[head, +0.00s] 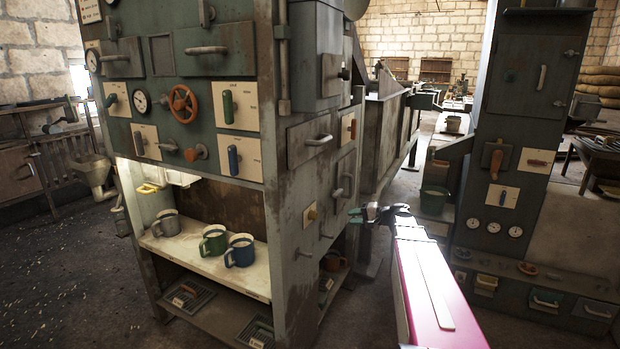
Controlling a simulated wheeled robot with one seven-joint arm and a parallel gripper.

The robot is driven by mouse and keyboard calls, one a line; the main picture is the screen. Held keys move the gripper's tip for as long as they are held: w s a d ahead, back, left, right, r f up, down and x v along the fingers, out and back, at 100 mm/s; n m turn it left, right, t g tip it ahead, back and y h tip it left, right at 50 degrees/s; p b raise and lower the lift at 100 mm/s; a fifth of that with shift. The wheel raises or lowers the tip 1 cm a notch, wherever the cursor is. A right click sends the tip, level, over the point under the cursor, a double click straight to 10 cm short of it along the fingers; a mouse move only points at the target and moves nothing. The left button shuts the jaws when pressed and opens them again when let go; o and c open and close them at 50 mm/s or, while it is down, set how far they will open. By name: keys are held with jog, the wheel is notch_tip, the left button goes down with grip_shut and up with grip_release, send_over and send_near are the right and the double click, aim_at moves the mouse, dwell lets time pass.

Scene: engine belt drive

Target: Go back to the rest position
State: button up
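My gripper (357,215) is at the end of my pink and white arm, right of the grey-green machine cabinet (293,240) in the head view. Its small dark fingers with green tips point left toward the cabinet's side wall. They are too small to show whether they are open or shut, and I cannot make out any held object. Whether the fingers touch the cabinet cannot be told.
A red handwheel (183,103) is above. Another control cabinet (510,150) stands right. Open floor (70,270) lies left.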

jog(key=s+a+f+n+g+h, duration=0.2)
jog(key=s+a+f+g+h, duration=0.3)
jog(key=s+f, duration=0.65)
jog(key=s+f+n+g+h, duration=0.1)
jog(key=s+f+n+h, duration=0.1)
jog(key=s+f+h, duration=0.3)
jog(key=s+h, duration=0.3)
jog(key=s, duration=0.3)
jog(key=shift+s+d+f+n+g, duration=0.2)
jog(key=shift+s+n+g, duration=0.1)
jog(key=shift+n, duration=0.1)
